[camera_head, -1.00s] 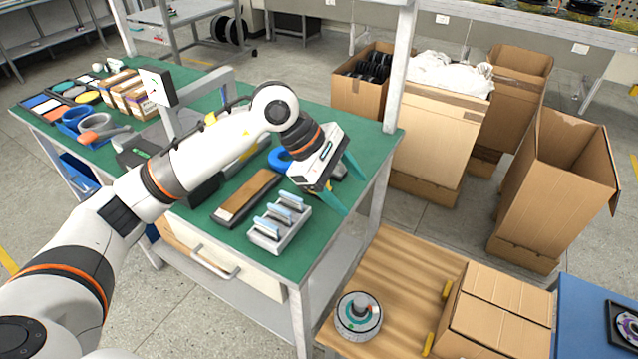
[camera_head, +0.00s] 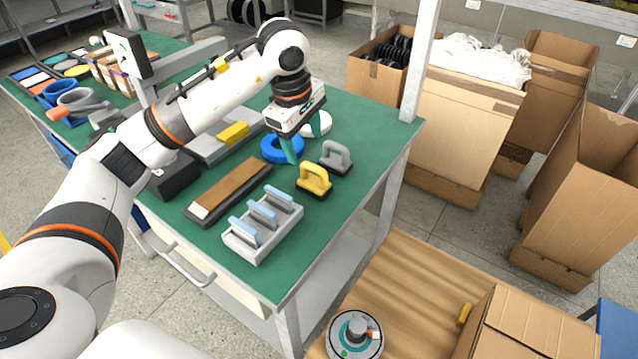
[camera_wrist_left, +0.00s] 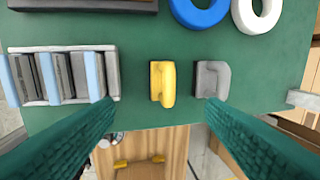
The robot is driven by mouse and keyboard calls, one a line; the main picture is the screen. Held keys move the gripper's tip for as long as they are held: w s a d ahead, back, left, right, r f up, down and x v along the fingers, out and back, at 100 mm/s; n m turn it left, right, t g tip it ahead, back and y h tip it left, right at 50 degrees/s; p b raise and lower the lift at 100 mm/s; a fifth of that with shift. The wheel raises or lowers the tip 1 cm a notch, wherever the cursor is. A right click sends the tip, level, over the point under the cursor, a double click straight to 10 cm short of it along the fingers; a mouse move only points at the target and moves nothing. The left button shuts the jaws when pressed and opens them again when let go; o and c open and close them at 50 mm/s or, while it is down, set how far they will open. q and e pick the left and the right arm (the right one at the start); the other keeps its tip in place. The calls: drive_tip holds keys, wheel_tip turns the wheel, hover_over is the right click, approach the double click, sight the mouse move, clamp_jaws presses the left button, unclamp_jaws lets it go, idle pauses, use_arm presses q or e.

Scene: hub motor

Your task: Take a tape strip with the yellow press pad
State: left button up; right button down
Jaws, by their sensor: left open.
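The yellow press pad (camera_head: 313,179) stands on the green bench with its handle up, beside a grey press pad (camera_head: 340,157). My left gripper (camera_head: 305,140) is open and empty, above the bench and behind the pads in the head view. In the left wrist view the yellow press pad (camera_wrist_left: 163,82) lies ahead, between the lines of my two open fingers (camera_wrist_left: 160,112), apart from both. A light grey rack (camera_head: 262,225) holds several pale blue strips, probably the tape strips, in front of the yellow pad. My right gripper is not in view.
A blue ring (camera_head: 282,148) and a white ring (camera_head: 316,124) lie behind the pads. A long brown-topped block (camera_head: 230,190) lies left of the rack. A wooden table with a round device (camera_head: 355,336) and cardboard box stands in front.

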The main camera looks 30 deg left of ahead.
sight(309, 168)
use_arm(q)
drive_tip(key=f, duration=0.3)
drive_tip(key=w+f, duration=0.1)
drive_tip(key=f, duration=0.2)
drive_tip(key=shift+w+f, duration=0.1)
drive_tip(key=shift+w, duration=0.05)
drive_tip(key=shift+w+a+f+p, duration=0.15)
drive_tip(key=shift+w+f, duration=0.15)
drive_tip(key=shift+f, duration=0.7)
drive_tip(key=shift+w+f+p, duration=0.15)
drive_tip(key=shift+w+f, duration=0.1)
drive_tip(key=shift+f, duration=0.75)
drive_tip(key=shift+w+a+f+p, duration=0.15)
drive_tip(key=shift+w+f, duration=0.15)
drive_tip(key=shift+f, duration=0.7)
drive_tip(key=shift+d, duration=0.1)
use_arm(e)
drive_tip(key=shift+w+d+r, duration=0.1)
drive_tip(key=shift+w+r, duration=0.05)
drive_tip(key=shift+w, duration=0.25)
use_arm(q)
drive_tip(key=shift+c, duration=0.4)
drive_tip(key=c, duration=0.9)
drive_tip(key=shift+c, duration=0.3)
drive_tip(key=shift+r, duration=0.15)
wheel_tip(309, 168, up, 10)
drive_tip(key=shift+f, duration=0.1)
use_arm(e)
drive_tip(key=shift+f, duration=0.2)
